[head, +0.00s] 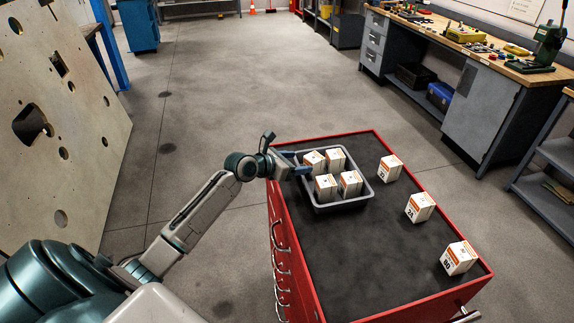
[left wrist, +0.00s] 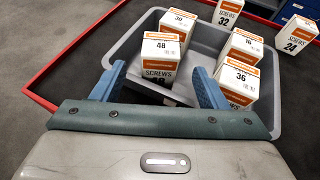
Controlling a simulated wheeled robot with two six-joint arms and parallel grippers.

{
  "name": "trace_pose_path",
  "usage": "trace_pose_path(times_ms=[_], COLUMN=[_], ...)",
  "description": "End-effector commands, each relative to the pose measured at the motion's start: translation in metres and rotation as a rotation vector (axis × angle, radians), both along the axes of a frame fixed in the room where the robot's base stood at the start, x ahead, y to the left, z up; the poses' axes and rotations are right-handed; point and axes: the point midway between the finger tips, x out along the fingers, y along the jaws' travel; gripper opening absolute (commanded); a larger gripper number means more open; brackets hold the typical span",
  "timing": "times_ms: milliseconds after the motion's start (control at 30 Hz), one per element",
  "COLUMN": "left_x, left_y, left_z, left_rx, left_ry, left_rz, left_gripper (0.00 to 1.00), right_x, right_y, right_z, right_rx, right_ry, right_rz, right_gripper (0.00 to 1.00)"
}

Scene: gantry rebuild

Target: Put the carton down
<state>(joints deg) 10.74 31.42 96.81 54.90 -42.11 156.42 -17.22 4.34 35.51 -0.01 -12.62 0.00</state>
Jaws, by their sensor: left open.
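My left gripper (head: 298,163) is open at the left rim of the grey tray (head: 344,205). In the left wrist view its two blue fingers (left wrist: 160,84) are spread, with the white and orange carton marked 48 (left wrist: 161,58) standing between and just beyond the tips. Carton 48 (head: 314,163) is upright in the tray. Cartons 30 (left wrist: 178,27), 16 (left wrist: 241,46) and 36 (left wrist: 237,80) also stand in the tray. My right gripper is out of view.
The tray sits on the dark top of a red drawer cart (head: 375,255). Three more cartons stand in a row right of the tray: 32 (head: 390,168), 24 (head: 420,207) and one nearer the front corner (head: 459,258). The cart top in front of the tray is clear.

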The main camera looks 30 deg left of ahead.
Motion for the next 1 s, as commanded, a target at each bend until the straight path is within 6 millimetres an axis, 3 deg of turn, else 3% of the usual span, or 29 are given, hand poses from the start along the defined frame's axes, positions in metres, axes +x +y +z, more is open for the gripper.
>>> trace_pose_path(times_ms=[100,300,1000], left_x=[-0.018,-0.033,-0.036], left_y=[0.007,0.012,0.012], left_z=[0.006,0.014,0.016], left_rx=[0.004,0.002,0.000], left_ry=[0.002,0.000,0.000], left_rz=[-0.002,-0.001,-0.001], left_gripper=[0.67,0.67,0.67], right_x=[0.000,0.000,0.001], right_y=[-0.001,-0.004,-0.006], right_z=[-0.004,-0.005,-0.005], right_rx=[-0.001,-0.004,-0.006], right_ry=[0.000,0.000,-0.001], right_rz=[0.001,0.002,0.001], right_gripper=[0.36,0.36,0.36])
